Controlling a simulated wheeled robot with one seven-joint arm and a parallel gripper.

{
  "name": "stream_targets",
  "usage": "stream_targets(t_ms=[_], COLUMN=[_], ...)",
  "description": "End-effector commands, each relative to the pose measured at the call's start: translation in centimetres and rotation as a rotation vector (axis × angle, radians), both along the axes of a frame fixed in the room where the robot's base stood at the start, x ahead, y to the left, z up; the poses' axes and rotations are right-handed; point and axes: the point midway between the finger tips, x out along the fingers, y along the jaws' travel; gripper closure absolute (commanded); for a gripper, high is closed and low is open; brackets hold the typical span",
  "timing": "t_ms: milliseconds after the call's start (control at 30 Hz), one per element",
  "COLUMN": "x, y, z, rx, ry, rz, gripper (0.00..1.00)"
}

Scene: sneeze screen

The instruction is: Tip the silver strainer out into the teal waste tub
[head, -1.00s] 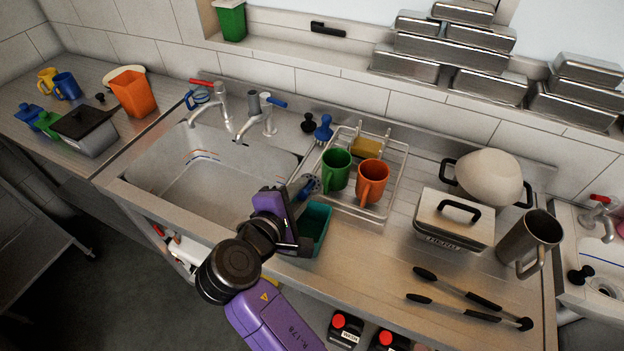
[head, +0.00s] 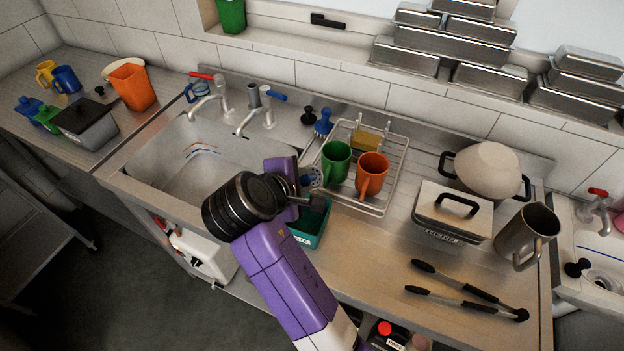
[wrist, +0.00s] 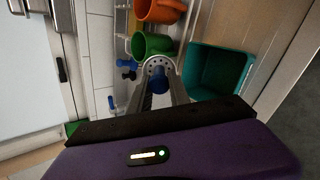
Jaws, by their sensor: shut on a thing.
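My gripper (head: 309,199) is shut on the blue handle of the silver strainer (head: 313,178). In the wrist view the strainer's round, perforated rim (wrist: 159,65) shows beyond the fingers (wrist: 162,88), with the blue handle toward me. It is held in the air near the green mug. The teal waste tub (head: 309,236) stands on the counter in front of the dish rack, partly hidden by my gripper. In the wrist view the tub (wrist: 203,75) is just right of the strainer. I cannot tell what the strainer holds.
A dish rack (head: 398,165) holds a green mug (head: 336,163) and an orange mug (head: 371,175) close to my gripper. The sink (head: 170,165) is to the left. A lidded container (head: 452,212) and tongs (head: 465,292) are to the right. Counter right of the tub is clear.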

Motion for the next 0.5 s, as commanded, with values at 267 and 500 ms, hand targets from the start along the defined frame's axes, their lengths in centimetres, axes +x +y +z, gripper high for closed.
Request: stream_targets(t_ms=[267, 500], x=[0.94, 0.96], y=[-0.34, -0.36], z=[0.29, 0.3], rx=[0.067, 0.07], ry=[0.184, 0.19], rz=[0.0, 0.0], gripper=[1.0, 1.0])
